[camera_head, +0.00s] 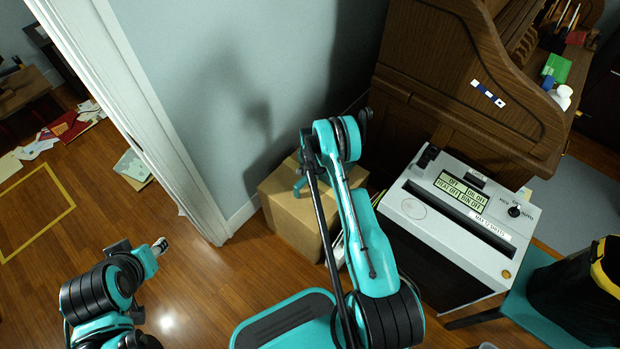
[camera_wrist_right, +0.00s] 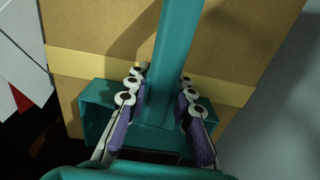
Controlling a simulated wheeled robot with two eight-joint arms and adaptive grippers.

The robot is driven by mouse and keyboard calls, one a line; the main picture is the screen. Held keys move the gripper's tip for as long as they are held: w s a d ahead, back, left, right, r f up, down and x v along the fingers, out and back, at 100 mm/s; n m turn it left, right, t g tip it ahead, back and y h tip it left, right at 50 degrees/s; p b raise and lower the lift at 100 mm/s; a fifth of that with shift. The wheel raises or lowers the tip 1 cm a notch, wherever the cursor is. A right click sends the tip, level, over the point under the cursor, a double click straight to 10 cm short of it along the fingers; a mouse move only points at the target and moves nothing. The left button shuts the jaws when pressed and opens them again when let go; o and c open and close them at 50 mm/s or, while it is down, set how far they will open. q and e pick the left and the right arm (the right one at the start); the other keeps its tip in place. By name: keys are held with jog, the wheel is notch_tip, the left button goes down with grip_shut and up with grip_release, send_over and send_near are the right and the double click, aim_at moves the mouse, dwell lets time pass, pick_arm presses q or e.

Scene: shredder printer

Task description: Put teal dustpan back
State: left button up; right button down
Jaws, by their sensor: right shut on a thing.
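The teal dustpan (camera_wrist_right: 178,45) shows in the right wrist view, its long straight handle between the purple-padded fingers of my right gripper (camera_wrist_right: 162,80). My right gripper is shut on this handle. The wide pan part (camera_wrist_right: 97,112) shows behind and below the fingers, in front of a cardboard box. I cannot tell whether it touches the box or the floor. In the head view my right arm reaches to the box, and its gripper is mostly hidden. My left gripper (camera_head: 159,247) is at the lower left, away from the box; its opening is unclear.
The cardboard box (camera_head: 291,215) stands on the wooden floor against the wall, between the door frame (camera_head: 150,120) and the wooden desk (camera_head: 465,75). A grey shredder (camera_head: 455,212) stands to its right. A black bin (camera_head: 575,295) is at the lower right. Papers lie beyond the doorway.

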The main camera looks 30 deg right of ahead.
jog(key=shift+f, duration=0.15)
jog(key=c, duration=1.3)
grip_release()
